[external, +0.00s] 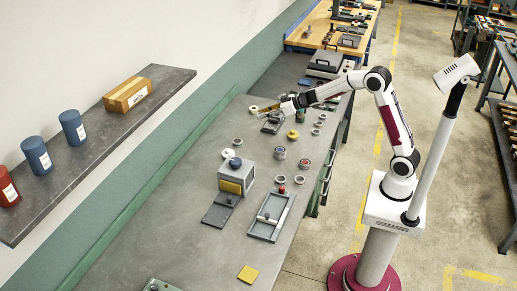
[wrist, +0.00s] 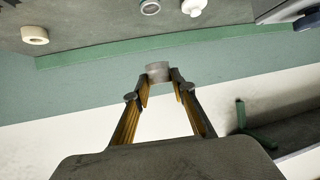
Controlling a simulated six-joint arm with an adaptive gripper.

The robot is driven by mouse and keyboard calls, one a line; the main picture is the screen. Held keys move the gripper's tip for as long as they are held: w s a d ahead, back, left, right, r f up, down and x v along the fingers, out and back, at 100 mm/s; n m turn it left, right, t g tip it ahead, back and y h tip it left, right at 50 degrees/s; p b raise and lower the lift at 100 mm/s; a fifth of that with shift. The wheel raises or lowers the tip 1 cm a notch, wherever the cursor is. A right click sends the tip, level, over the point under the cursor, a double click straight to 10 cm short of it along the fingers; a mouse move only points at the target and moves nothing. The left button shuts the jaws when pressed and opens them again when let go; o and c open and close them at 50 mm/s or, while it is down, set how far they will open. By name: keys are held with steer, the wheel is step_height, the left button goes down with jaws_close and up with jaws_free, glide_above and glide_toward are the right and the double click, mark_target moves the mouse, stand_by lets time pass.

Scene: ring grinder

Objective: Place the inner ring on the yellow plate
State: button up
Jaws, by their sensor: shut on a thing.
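My gripper (wrist: 159,82) is shut on a small grey ring (wrist: 158,71), which sits between the fingertips in the wrist view. In the external view my gripper (external: 262,109) reaches left over the far part of the workbench; the ring is too small there to make out clearly. The yellow plate (external: 248,274) is a flat square lying on the near end of the workbench. It looks empty. It is far from my gripper and out of the wrist view.
On the workbench (external: 165,250) between gripper and plate stand a grey box machine with a yellow front (external: 231,187), a grey tray fixture (external: 270,217) and several small rings and pots. A wall shelf (external: 95,145) holds cans and a box at left. Bench around the plate is mostly clear.

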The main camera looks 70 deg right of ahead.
step_height(320, 180, up, 4)
steer(key=shift+r, duration=0.25)
steer(key=w+a+n+g+y, duration=0.1)
steer(key=w+a+n+y, duration=0.15)
steer(key=a, duration=1.65)
steer(key=n+g+y, duration=0.6)
steer(key=n+y, duration=0.1)
steer(key=n, duration=0.1)
glide_above(251, 272)
step_height(251, 272, down, 11)
steer(key=shift+d, duration=0.1)
steer(key=shift+f, duration=3.1)
steer(key=shift+f, duration=0.1)
